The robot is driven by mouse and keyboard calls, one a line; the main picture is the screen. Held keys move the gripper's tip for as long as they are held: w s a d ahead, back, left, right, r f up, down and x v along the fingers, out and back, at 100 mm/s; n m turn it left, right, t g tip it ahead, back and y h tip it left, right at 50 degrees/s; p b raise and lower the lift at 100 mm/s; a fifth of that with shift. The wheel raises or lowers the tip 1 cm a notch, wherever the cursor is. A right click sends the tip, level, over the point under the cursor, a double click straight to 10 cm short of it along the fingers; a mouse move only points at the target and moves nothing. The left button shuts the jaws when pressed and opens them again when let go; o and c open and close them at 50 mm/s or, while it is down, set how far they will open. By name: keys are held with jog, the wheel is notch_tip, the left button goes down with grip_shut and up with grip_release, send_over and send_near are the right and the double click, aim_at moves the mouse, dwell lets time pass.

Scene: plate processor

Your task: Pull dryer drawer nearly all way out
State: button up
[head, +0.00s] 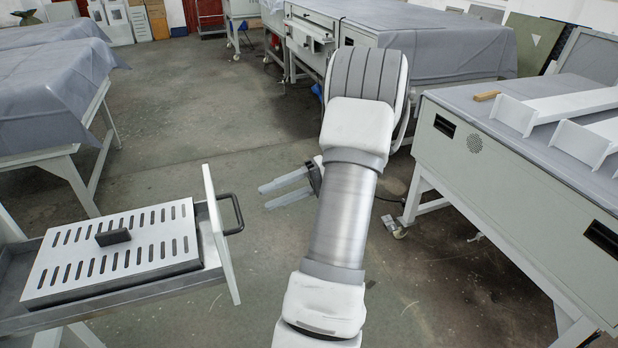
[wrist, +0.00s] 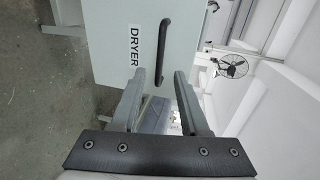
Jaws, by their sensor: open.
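The dryer drawer (head: 215,232) is at the lower left of the head view, standing out of its housing, with a pale front panel and a dark handle (head: 236,215) on its right face. In the wrist view the panel (wrist: 110,45) carries the label DRYER (wrist: 134,45), with the black bar handle (wrist: 165,45) beside it. My gripper (head: 265,196) is open, its fingers pointing left toward the handle with a gap between. In the wrist view the fingertips (wrist: 160,76) are spread apart with nothing between them, and the handle lies beyond them.
A slotted metal plate (head: 140,235) with a small black block (head: 113,237) lies in the drawer. A grey cabinet (head: 520,190) with metal channels on top stands at the right. Covered tables (head: 50,80) are at the left. The floor (head: 190,130) between is open.

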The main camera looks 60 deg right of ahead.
jog(key=v, duration=0.9)
jog(key=shift+p, duration=0.35)
